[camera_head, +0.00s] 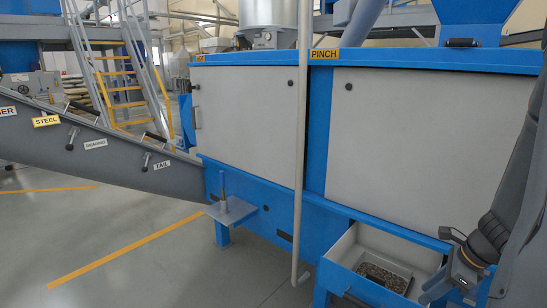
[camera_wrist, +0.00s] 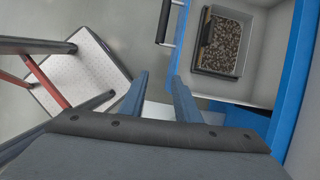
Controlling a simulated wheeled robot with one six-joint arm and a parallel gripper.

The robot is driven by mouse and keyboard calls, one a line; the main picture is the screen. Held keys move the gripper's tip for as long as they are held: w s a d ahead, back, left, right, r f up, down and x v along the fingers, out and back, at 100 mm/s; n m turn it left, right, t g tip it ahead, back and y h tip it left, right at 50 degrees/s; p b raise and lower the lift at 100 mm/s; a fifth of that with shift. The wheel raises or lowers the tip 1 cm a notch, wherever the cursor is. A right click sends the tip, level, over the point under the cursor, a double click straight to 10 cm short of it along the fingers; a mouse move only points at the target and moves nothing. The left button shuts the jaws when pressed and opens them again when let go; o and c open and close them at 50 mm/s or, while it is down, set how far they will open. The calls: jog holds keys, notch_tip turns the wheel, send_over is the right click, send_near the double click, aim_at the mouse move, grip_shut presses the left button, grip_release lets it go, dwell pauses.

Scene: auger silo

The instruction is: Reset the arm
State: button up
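My arm comes down at the right edge of the head camera view, beside the blue and white machine (camera_head: 245,110). The lower end of the arm is at the bottom right, near an open drawer (camera_head: 345,245). In the wrist view my gripper (camera_wrist: 157,85) shows two blue-grey fingers standing apart with nothing between them. The gripper is open and empty. The fingertips appear left of the drawer, which also shows in the wrist view (camera_wrist: 258,85). In the head view the fingertips cannot be made out clearly.
The drawer holds a tray of brown grain-like pieces (camera_wrist: 228,45). A handle (camera_wrist: 165,22) is on its front. A pale platform with red and dark rails (camera_wrist: 92,68) stands at left in the wrist view. A sloping grey conveyor (camera_head: 90,145) and yellow stairs (camera_head: 120,90) are at left.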

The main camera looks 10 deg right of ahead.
jog(key=s+a+r+n+g+h+b, duration=0.1)
jog(key=s+a+r+n+b, duration=0.1)
jog(key=a+n, duration=1.1)
jog(key=s+a+r+n+g+h+b, duration=0.1)
jog(key=a+n+b, duration=0.4)
jog(key=a+n, duration=0.9)
jog(key=a+r+g, duration=0.1)
jog(key=a, duration=0.2)
jog(key=shift+s+h, duration=0.4)
